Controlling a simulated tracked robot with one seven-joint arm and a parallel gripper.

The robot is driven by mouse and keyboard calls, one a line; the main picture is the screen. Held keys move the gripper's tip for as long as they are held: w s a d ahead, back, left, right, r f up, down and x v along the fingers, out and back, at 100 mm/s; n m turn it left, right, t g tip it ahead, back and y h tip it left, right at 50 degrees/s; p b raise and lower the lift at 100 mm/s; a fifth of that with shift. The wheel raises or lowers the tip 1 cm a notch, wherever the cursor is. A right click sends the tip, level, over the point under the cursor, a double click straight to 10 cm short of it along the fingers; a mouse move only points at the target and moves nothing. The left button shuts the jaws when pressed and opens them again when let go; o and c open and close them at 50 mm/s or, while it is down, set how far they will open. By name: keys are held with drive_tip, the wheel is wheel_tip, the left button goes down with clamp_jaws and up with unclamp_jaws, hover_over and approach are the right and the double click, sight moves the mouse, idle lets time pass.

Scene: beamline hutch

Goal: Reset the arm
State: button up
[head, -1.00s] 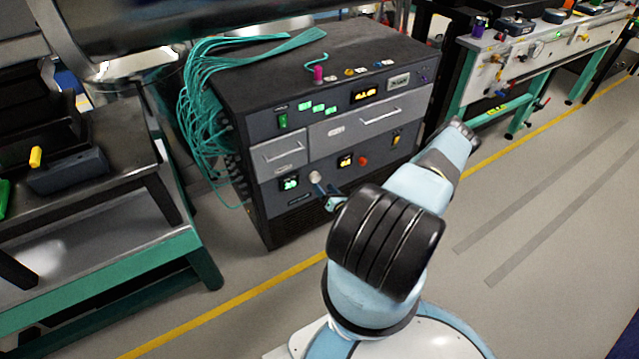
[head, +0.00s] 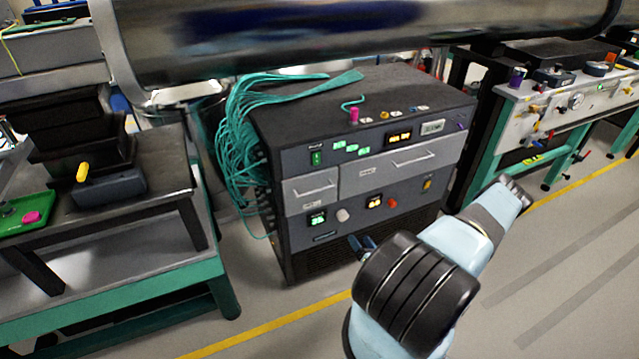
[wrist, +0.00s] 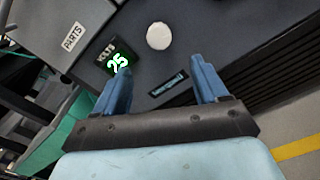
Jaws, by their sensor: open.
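My arm reaches toward the front of a dark equipment cabinet (head: 365,120). My gripper (head: 360,243) is low in front of the cabinet's lower panel, below and slightly right of a round pale knob (head: 343,215). In the wrist view, my gripper (wrist: 160,66) has its two blue fingers spread wide with nothing between them. The pale knob (wrist: 159,36) is beyond the fingertips, apart from them. A green-lit display (wrist: 117,60) reading 25 is left of the knob, behind the left fingertip. A dark labelled strip (wrist: 168,84) shows between the fingers.
Teal cables (head: 236,125) hang down the cabinet's left side. A bench with a green frame (head: 130,307) stands at left, another workbench (head: 520,120) at back right. A large metal pipe (head: 350,38) crosses the top. Grey floor (head: 580,270) is open at right.

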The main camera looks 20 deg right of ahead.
drive_tip(key=w+a+r+n+g+y, duration=0.25)
drive_tip(key=r+n+y, duration=0.3)
drive_tip(key=r, duration=0.35)
drive_tip(key=w+a+r+n+g+y, duration=0.2)
drive_tip(key=a+r+n+g+y, duration=0.15)
drive_tip(key=r+n, duration=0.5)
drive_tip(key=w+a+r+n+g+y, duration=0.25)
drive_tip(key=r+n+y, duration=0.25)
drive_tip(key=r, duration=0.6)
drive_tip(key=s+a+r+n+g+h, duration=0.25)
drive_tip(key=a+r+n+g, duration=0.2)
drive_tip(key=r, duration=0.45)
drive_tip(key=s+a+r+n+g+h, duration=0.1)
drive_tip(key=s+a+r+n+g, duration=0.4)
drive_tip(key=r, duration=0.4)
drive_tip(key=s+a+r+n+t+h, duration=0.3)
drive_tip(key=s+r+n+h, duration=0.8)
drive_tip(key=s+r, duration=0.9)
drive_tip(key=shift+s+r+n+t, duration=0.3)
drive_tip(key=shift+r+n+t, duration=0.75)
drive_tip(key=shift+t, duration=0.25)
